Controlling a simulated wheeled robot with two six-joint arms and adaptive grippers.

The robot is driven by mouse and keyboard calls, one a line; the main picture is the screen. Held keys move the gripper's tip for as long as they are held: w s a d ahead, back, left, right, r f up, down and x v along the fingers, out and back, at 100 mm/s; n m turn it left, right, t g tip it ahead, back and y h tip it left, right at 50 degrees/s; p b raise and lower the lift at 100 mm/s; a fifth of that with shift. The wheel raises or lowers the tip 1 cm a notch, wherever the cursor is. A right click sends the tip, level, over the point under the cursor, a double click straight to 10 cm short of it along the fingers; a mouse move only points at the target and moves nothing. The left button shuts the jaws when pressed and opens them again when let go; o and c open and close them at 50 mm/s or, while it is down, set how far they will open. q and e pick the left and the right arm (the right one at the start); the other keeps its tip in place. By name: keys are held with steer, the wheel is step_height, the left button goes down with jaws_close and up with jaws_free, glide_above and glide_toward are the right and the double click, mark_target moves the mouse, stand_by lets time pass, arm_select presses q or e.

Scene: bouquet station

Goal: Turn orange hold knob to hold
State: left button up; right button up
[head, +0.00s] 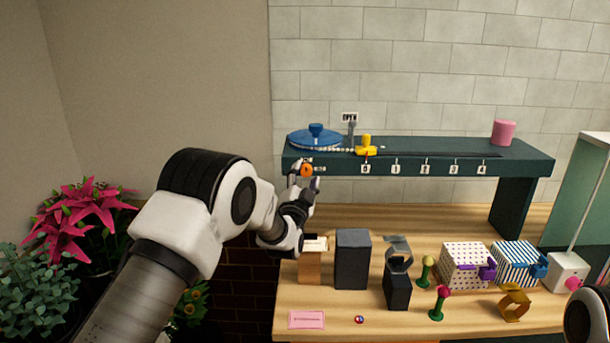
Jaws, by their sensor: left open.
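The orange hold knob (306,170) sits on the front face of the dark green raised shelf (440,160), near its left end. My left gripper (303,184) is open and right at the knob, with its fingertips close around or beside it. I cannot tell whether the fingers touch the knob. A small white label shows just right of the knob, but its text is too small to read. My right arm shows only as a piece at the lower right edge, and its gripper is out of view.
On the shelf stand a blue round lid (314,138), a yellow slider (366,146) by numbered tags and a pink cylinder (503,132). Below, the wooden table holds a dark grey box (352,259), a dotted box (464,265) and a striped box (516,262). Pink flowers (82,215) stand left.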

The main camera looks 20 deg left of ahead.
arm_select(q)
steer(key=shift+s+r, duration=0.2)
steer(key=shift+s+d, duration=0.1)
steer(key=c, duration=0.5)
jaws_close()
steer(key=shift+m, duration=0.5)
steer(key=m+h+b, duration=0.1)
steer(key=m, duration=0.1)
steer(key=m+g+b, duration=0.1)
steer(key=m, duration=0.1)
steer(key=shift+r+h, duration=0.15)
steer(key=shift+h, duration=0.25)
steer(key=m, duration=0.1)
steer(key=m+b, duration=0.1)
steer(key=m, duration=0.1)
steer(key=m+g+h, duration=0.1)
steer(key=m, duration=0.1)
steer(key=shift+a+r, duration=0.2)
steer(key=shift+r, duration=0.05)
steer(key=m, duration=0.1)
steer(key=m+g+b, duration=0.1)
steer(key=m, duration=0.1)
steer(key=m+g, duration=0.1)
steer(key=m, duration=0.1)
steer(key=shift+r, duration=0.25)
steer(key=shift+r+m+g+y, duration=0.15)
steer(key=shift+m+g+y, duration=0.4)
steer(key=shift+m, duration=1.15)
